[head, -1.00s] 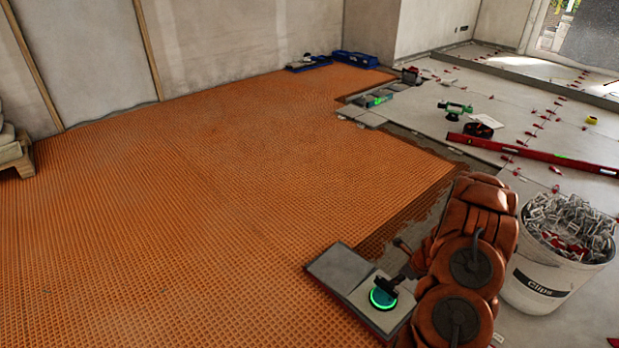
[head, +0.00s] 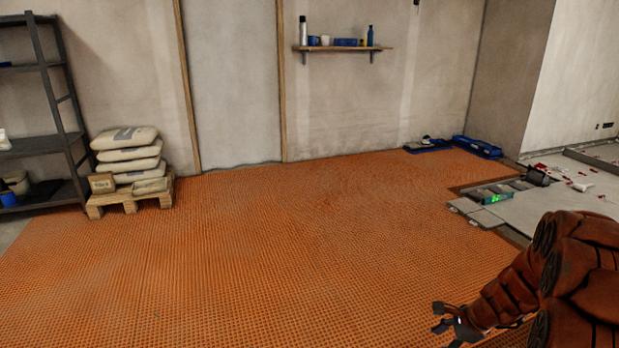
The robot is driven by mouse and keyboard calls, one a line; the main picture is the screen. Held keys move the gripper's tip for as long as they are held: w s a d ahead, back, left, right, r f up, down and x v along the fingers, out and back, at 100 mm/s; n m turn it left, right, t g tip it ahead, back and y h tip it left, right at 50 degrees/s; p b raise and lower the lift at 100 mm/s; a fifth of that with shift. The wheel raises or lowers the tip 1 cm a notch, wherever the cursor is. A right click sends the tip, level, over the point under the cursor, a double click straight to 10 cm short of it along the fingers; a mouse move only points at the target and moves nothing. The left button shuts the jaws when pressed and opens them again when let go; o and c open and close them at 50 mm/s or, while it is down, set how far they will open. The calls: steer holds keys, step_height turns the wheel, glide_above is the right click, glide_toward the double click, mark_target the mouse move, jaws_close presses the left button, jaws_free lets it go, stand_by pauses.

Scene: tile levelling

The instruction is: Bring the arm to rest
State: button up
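My arm, in rust-brown padded covers, comes in at the lower right of the head view. My gripper (head: 438,318) is at its end, pointing left, above the orange mat (head: 270,260). Its two dark fingertips stand apart with nothing visible between them. The gripper's palm is partly hidden by its own links.
Bags (head: 128,160) lie stacked on a wooden pallet (head: 128,196) beside a dark metal rack (head: 62,95). A shelf (head: 345,48) hangs on the back wall. Grey tiles and a green-lit device (head: 496,199) lie at right. The mat is largely clear.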

steer(key=s+a+r+n+g+p, duration=0.1)
steer(key=s+a+r+n+p, duration=0.3)
steer(key=r, duration=0.4)
steer(key=s+a+r+n+g+p, duration=0.1)
steer(key=s+a+r+n+p, duration=0.25)
steer(key=a+r, duration=0.4)
steer(key=s+a+r+n+g+p, duration=0.1)
steer(key=s+a+r+n+p, duration=0.25)
steer(key=r, duration=0.55)
steer(key=s+a+r+n+g+h+p, duration=0.1)
steer(key=s+r+n+p, duration=0.3)
steer(key=s+r, duration=0.5)
steer(key=s+a+r+n+g+h+p, duration=0.1)
steer(key=s+r+n+h+p, duration=0.2)
steer(key=s+r+p, duration=0.6)
steer(key=shift+s+a+r+n, duration=0.4)
steer(key=shift+s+r+n, duration=0.15)
steer(key=shift+s+n, duration=0.8)
